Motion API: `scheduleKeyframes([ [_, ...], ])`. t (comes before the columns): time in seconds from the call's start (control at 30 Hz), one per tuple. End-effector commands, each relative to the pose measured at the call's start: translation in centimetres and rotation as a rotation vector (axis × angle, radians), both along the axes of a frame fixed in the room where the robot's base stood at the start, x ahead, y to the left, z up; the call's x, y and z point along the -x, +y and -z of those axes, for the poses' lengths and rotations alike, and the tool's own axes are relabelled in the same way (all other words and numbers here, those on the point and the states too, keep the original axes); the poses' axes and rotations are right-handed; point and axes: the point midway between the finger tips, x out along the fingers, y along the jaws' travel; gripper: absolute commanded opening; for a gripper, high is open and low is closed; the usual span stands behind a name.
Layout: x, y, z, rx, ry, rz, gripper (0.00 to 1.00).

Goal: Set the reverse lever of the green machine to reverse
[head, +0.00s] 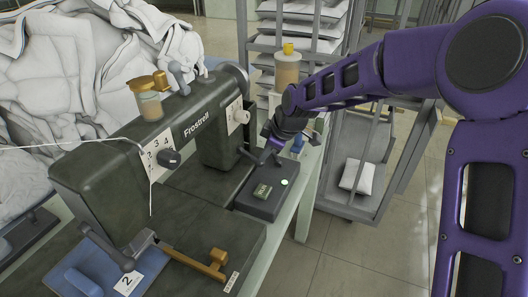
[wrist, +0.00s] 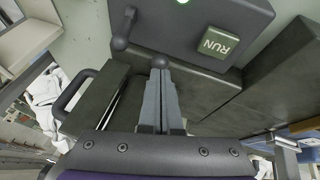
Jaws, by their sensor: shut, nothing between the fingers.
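The green machine (head: 130,150), a dark green sewing machine marked Frostrell, fills the left and middle of the head view.
The control box (head: 285,203) bears a RUN button (head: 262,190) and a lit green lamp. Numbered dials (head: 168,158) sit on the machine. A thread spool (head: 287,70) stands behind my wrist. A wire rack (head: 335,200) is at right, white duvets (head: 70,60) at left.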

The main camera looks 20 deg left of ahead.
Motion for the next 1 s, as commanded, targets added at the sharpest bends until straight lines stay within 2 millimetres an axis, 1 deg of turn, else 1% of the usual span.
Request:
scheduleKeyframes([
  [0.17,0.0,0.0,-0.3,0.0,0.0,0.0,0.0],
  [0.47,0.0,0.0,-1.6,0.0,0.0,0.0,0.0],
  [0.87,0.0,0.0,-1.8,0.0,0.0,0.0,0.0],
  [1.0,0.1,0.2,-2.6,0.0,-0.001,0.0,0.0],
])
